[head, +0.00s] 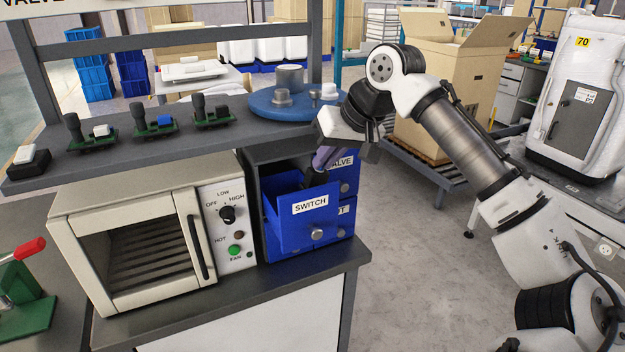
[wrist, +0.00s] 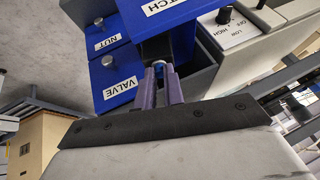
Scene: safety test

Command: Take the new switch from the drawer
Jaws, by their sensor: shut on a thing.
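The drawer labelled SWITCH (head: 290,232) is pulled out of the dark cabinet, and its blue front also shows in the wrist view (wrist: 140,18). My gripper (head: 321,163) points down into the open top of this drawer. In the wrist view its two purple fingers (wrist: 160,74) are close together on a small thing.
Closed drawers labelled VALVE (wrist: 118,85) and NUT (wrist: 108,42) are beside the open one. An oven-like box with a knob (head: 130,240) stands left of the cabinet. The shelf above holds several small boards and a blue round plate (head: 275,106). Open floor lies right.

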